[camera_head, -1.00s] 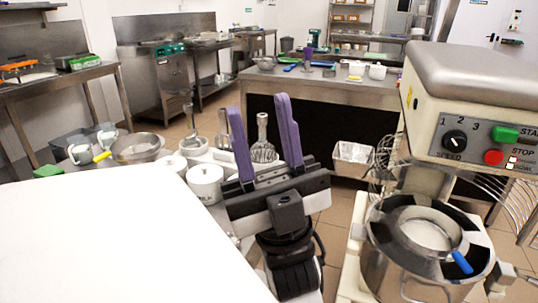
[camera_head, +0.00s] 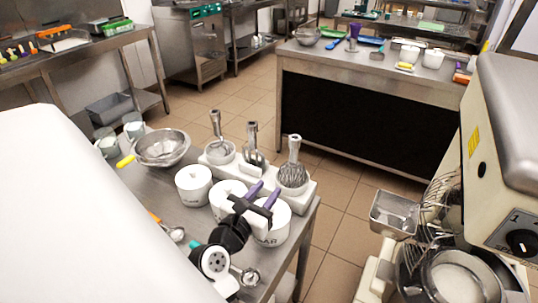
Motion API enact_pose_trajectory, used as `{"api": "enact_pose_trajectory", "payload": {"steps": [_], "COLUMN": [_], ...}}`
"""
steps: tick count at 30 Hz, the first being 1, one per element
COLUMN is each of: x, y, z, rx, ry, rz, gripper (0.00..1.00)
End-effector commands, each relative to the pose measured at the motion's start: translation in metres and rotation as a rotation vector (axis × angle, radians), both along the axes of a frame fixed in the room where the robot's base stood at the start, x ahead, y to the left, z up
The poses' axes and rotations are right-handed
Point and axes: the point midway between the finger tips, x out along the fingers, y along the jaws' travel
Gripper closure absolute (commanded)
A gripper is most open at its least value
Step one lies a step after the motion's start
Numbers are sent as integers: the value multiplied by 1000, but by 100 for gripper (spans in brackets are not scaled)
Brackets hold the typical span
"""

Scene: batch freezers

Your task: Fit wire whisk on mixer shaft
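The wire whisk (camera_head: 293,170) stands upright, handle up, at the right end of a white holder (camera_head: 305,190) on the steel side table. Two other mixer tools (camera_head: 216,135) stand to its left in the holder. My gripper (camera_head: 267,190) has purple fingers set apart with nothing seen between them. It is in front of the holder, over the white canisters, nearer the camera than the whisk and not seen touching it. The mixer (camera_head: 505,130) stands at the right edge, partly cut off. Its shaft is not visible behind the wire guard (camera_head: 437,205).
White canisters (camera_head: 193,185) and a metal sieve (camera_head: 162,147) with a yellow handle crowd the side table. The mixer bowl (camera_head: 460,280) sits below the guard, with a metal tray (camera_head: 394,213) beside it. Tiled floor (camera_head: 340,210) lies open between table and mixer.

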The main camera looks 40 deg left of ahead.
Motion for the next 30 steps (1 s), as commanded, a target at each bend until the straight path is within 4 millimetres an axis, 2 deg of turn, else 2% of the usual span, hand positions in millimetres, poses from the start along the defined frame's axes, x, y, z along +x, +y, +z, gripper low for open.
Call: {"api": "enact_pose_trajectory", "payload": {"steps": [8,30], "x": [20,108], "y": [5,26], "z": [-2,0], "rx": [1,0], "ry": [9,7], "rz": [1,1], "gripper": [67,67]}}
